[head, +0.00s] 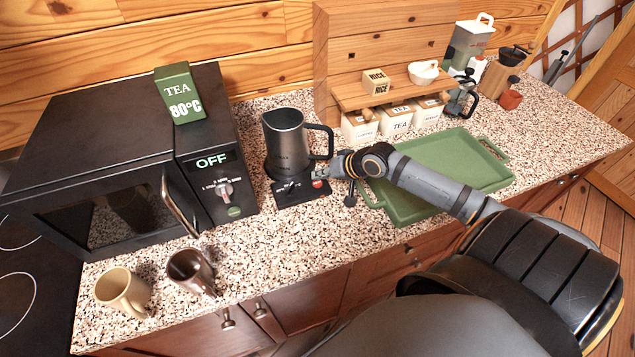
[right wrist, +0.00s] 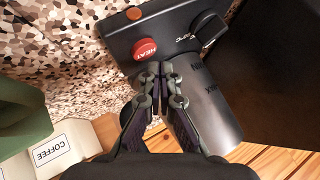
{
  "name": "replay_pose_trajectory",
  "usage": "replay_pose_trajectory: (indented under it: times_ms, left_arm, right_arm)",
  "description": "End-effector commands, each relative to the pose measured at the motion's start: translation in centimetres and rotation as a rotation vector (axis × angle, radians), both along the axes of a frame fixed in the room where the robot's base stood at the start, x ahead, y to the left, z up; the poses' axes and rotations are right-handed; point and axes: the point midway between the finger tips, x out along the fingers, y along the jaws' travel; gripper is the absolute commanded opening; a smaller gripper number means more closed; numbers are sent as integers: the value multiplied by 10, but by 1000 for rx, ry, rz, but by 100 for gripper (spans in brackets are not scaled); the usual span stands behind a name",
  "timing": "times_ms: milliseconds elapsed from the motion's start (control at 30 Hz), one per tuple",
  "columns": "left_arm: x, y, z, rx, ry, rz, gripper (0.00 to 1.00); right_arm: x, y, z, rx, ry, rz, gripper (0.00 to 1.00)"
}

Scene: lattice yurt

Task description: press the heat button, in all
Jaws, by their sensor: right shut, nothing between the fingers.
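A dark metal kettle (head: 288,138) stands upright on its black base (head: 287,198) on the speckled counter. The red heat button (head: 319,184) sits on the right part of the base. My right gripper (head: 318,173) is at the kettle's right side, by the button. In the right wrist view the red button (right wrist: 145,50), lettered HEAT, lies just beyond the closed fingertips (right wrist: 158,72). The fingers are shut and empty. I cannot tell whether the tips touch the button. The kettle (right wrist: 208,112) is close beside the fingers. My left gripper is not in view.
A black microwave (head: 95,150) reading OFF stands left, with a green tea box (head: 178,93) on top. Two mugs, beige (head: 122,292) and brown (head: 190,272), stand in front. A green tray (head: 440,165) lies under my right arm. A wooden shelf (head: 385,88) stands behind.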

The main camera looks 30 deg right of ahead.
Motion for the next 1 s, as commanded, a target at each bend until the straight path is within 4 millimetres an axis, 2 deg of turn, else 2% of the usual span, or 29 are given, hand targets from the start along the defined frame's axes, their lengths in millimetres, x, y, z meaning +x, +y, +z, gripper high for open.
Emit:
replay_pose_trajectory:
  times_ms: [1000]
  left_arm:
    - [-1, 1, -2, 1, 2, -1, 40]
  right_arm:
    - [0, 0, -8, 0, 0, 0, 0]
